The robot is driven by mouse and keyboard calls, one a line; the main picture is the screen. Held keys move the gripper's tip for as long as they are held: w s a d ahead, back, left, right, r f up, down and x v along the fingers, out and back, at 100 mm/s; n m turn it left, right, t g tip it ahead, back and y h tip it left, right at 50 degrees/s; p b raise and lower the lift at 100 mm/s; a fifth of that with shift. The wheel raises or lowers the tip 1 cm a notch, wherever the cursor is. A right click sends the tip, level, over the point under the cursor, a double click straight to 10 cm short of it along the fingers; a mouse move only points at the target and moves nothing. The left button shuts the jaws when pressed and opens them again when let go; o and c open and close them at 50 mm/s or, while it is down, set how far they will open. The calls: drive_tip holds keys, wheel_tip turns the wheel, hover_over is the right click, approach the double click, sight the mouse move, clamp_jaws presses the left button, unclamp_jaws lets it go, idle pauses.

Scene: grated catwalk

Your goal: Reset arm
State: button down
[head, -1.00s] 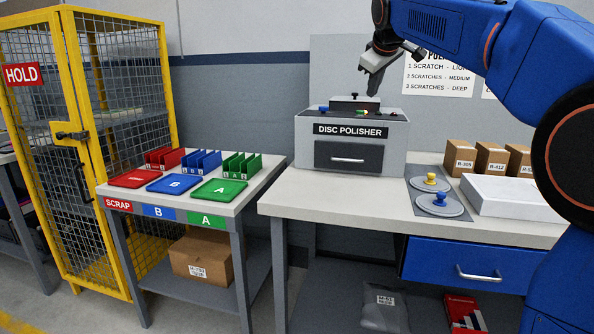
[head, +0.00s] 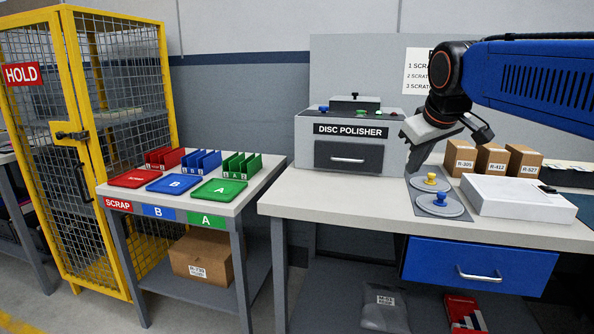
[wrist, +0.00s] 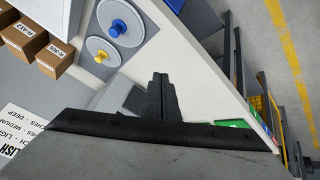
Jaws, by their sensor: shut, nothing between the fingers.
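My gripper (head: 408,172) is shut and empty in the head view, hanging over the right bench beside the right end of the disc polisher (head: 350,163). It is left of the two grey discs, one with a yellow knob (head: 430,180) and one with a blue knob (head: 439,203), which lie on a dark mat. In the wrist view my gripper (wrist: 160,82) shows as dark fingers closed together. The blue-knobbed disc (wrist: 120,27) and yellow-knobbed disc (wrist: 102,55) show at the upper left there.
Small cartons (head: 491,160) and a white box (head: 518,196) are at the right of the bench. A low table (head: 240,205) on the left holds red, blue and green trays and racks. A yellow mesh cage (head: 125,150) marked HOLD stands at far left.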

drive_tip(key=s+d+f+m+g, duration=0.2)
drive_tip(key=s+f+m, duration=0.2)
drive_tip(key=s+f, duration=2.2)
idle(1.1)
